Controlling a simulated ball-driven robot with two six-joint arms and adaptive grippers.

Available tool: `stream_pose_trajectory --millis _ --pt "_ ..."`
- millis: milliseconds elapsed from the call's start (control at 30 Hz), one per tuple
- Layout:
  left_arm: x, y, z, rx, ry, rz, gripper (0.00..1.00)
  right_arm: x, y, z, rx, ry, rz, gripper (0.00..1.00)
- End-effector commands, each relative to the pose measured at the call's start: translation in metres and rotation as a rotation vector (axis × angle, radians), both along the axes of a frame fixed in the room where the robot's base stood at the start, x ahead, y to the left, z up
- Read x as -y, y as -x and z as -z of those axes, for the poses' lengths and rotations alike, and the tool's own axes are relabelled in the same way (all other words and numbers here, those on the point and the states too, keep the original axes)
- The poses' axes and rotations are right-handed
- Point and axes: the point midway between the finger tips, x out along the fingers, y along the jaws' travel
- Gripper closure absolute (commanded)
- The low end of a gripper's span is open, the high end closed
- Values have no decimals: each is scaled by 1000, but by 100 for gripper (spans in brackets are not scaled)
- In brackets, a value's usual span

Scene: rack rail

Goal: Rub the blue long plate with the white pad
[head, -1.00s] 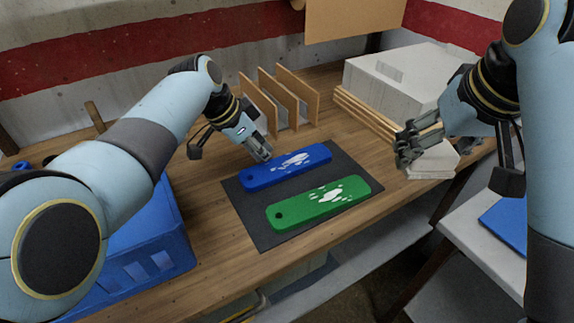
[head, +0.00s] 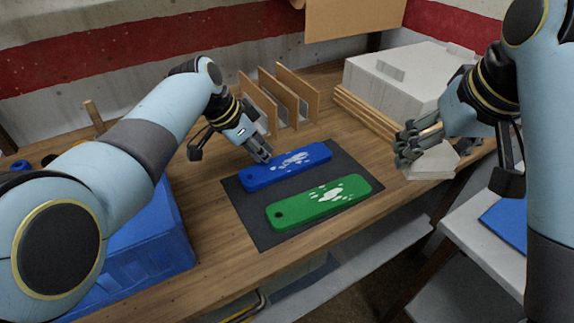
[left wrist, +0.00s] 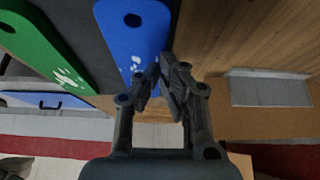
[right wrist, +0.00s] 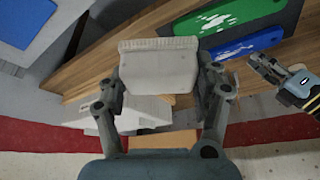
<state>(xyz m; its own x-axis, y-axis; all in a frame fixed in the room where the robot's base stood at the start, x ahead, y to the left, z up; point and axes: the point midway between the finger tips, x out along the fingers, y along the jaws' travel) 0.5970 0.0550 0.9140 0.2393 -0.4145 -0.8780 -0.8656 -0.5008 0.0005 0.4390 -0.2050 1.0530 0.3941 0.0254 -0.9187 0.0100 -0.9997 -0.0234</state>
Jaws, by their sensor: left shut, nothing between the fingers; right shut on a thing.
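The blue long plate (head: 280,168) lies on a dark mat (head: 252,224), with white patches on its top and a hole at its left end. My left gripper (head: 261,156) is shut and empty at the plate's back edge; I cannot tell if it touches. In the left wrist view its closed fingertips (left wrist: 157,72) are beside the blue plate (left wrist: 132,32). My right gripper (head: 406,157) is shut on the white pad (right wrist: 160,72), away to the right of the mat. The pad spans between its fingers in the right wrist view.
A green long plate (head: 318,203) with white patches lies in front of the blue one. Upright brown dividers (head: 280,95) stand behind. A blue bin (head: 150,245) is at the left. A large pale box (head: 405,78) and stacked boards (head: 362,112) stand at the back right.

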Motion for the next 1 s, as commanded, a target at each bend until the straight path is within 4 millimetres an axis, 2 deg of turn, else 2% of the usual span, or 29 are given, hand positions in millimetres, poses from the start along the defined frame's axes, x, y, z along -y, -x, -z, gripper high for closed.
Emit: stream_pose_trajectory --millis 133,333,1000 --pt "0 0 4 0 0 0 100 0 0 3 0 0 0 89" --pt "0 0 -3 0 0 0 100 0 0 -4 1 0 0 89" --pt "0 0 -59 0 0 0 100 0 0 -61 3 0 0 89"
